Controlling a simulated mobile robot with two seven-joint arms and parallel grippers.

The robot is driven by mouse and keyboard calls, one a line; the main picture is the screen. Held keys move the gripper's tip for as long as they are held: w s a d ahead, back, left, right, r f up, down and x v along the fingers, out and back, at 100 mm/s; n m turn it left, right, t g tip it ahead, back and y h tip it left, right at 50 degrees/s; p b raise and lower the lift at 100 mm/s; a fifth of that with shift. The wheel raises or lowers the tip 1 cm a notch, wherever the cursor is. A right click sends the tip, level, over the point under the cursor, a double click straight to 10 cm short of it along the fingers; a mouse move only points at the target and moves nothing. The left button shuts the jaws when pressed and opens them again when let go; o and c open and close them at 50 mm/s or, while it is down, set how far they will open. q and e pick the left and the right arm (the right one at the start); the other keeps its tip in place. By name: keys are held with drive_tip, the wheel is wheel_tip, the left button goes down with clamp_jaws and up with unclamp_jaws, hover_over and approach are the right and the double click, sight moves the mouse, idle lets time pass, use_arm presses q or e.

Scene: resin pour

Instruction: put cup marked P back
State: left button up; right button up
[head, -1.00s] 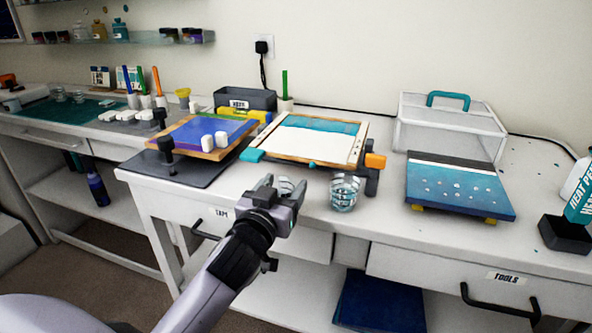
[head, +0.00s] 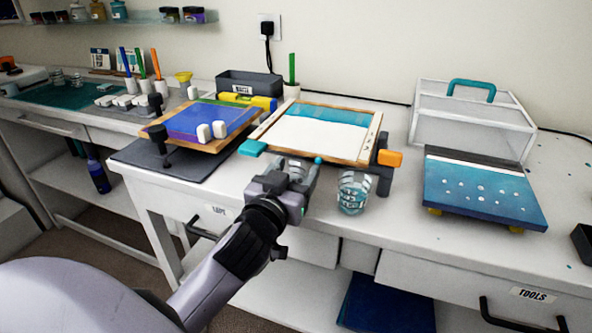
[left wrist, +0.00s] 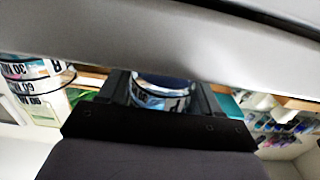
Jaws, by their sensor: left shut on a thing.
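My left gripper (head: 297,168) is shut on a clear cup (head: 294,177) near the front edge of the bench, just in front of the framed white-and-teal panel (head: 318,134). In the left wrist view the held cup (left wrist: 163,96) sits between the fingers, with dark print that seems to include a P. Most of it is hidden by the gripper. Whether its base touches the bench cannot be told. A second clear cup (head: 353,193) with dark markings stands to the right; it also shows in the left wrist view (left wrist: 36,77). My right gripper is not in view.
An orange-ended clamp (head: 388,158) is close behind the second cup. A dotted blue panel (head: 484,190) lies right. Bench between them is clear.

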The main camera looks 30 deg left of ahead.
use_arm(q)
drive_tip(key=o, duration=1.1)
drive_tip(key=shift+f, duration=0.1)
